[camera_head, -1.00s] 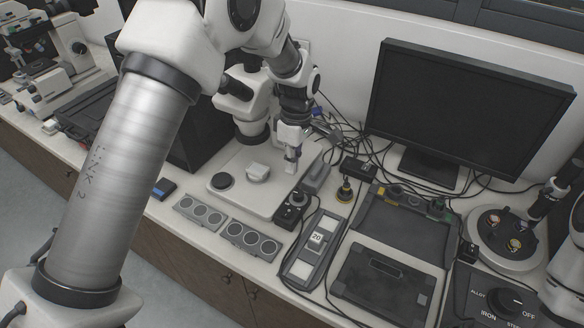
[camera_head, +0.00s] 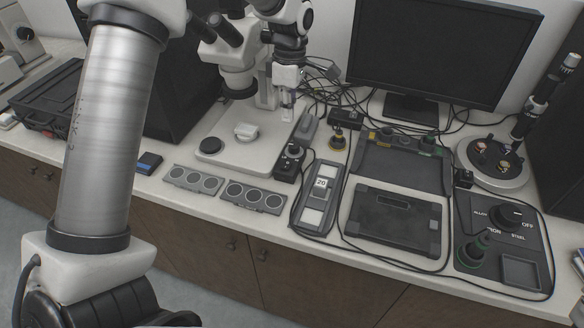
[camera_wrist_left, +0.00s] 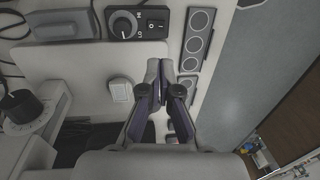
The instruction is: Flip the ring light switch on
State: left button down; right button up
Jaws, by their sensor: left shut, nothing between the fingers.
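The ring light control box (camera_head: 290,161) is small and black and stands at the right edge of the microscope's white base. In the left wrist view the box (camera_wrist_left: 138,20) shows a round knob marked LO and HI, with a black rocker switch (camera_wrist_left: 156,25) beside it. I cannot tell which way the rocker is tipped. My left gripper (camera_head: 287,116) points down, above and behind the box in the head view. In the left wrist view its fingertips (camera_wrist_left: 160,66) are together and empty, apart from the switch. My right gripper is out of view.
The stereo microscope base (camera_head: 235,150) carries a small white block (camera_head: 246,131). Two grey trays with round wells (camera_head: 253,196) lie in front. A panel with a numbered label (camera_head: 318,200) stands right of the box. Cables run behind, near the monitor (camera_head: 440,50).

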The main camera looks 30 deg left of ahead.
aim_at(285, 168)
pick_arm(q)
jog(key=f+p, duration=0.1)
jog(key=f, duration=0.3)
jog(key=s+f+p, duration=0.1)
jog(key=f, duration=0.4)
jog(key=s+f+p, duration=0.1)
jog(key=f, duration=0.3)
jog(key=shift+d+f, duration=0.2)
jog(key=shift+f, duration=0.05)
jog(key=shift+s+f, duration=0.1)
jog(key=shift+f, duration=0.2)
